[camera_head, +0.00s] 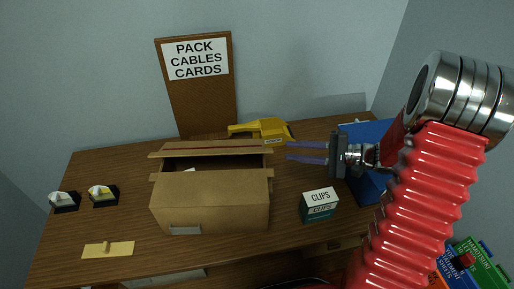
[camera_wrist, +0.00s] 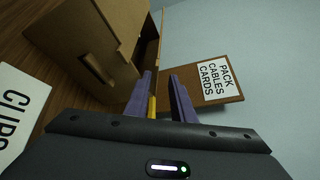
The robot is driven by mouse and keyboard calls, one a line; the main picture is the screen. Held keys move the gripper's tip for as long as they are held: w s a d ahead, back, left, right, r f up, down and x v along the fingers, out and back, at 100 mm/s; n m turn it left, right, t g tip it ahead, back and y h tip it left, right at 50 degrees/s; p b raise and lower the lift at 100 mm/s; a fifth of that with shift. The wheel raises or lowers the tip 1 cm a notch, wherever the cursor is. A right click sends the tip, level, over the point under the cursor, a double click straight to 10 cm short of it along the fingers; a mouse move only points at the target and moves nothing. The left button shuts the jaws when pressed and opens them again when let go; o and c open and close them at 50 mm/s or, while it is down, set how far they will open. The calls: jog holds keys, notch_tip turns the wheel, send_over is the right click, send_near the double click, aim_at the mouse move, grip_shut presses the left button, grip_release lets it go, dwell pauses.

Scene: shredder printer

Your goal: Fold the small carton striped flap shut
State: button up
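The small brown carton (camera_head: 210,213) stands on the table with its top partly open and a dark inside showing. A long flap with a dark red stripe (camera_head: 215,147) stands out along its far edge, not lying over the opening. A front flap (camera_head: 213,185) seems to hang down over the near face. In the wrist view the carton (camera_wrist: 75,40) fills the upper left, tilted by the camera angle. My gripper (camera_head: 288,150) is just right of the carton's far right corner, purple fingers pointing left, apart and empty. Its fingers also show in the wrist view (camera_wrist: 160,80).
A yellow tool (camera_head: 262,129) lies behind the carton, close to my fingers. A CLIPS box (camera_head: 320,206) stands right of the carton, a blue box (camera_head: 368,134) behind my wrist. A sign board (camera_head: 194,85) stands at the back. Two small black-based items (camera_head: 103,195) and a yellow plate (camera_head: 108,249) lie left.

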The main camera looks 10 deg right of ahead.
aim_at(258, 148)
jog(key=x, duration=1.2)
jog(key=shift+a+f, duration=0.1)
jog(key=shift+a, duration=0.05)
jog(key=shift+c, duration=0.4)
grip_shut()
dwell(0.8)
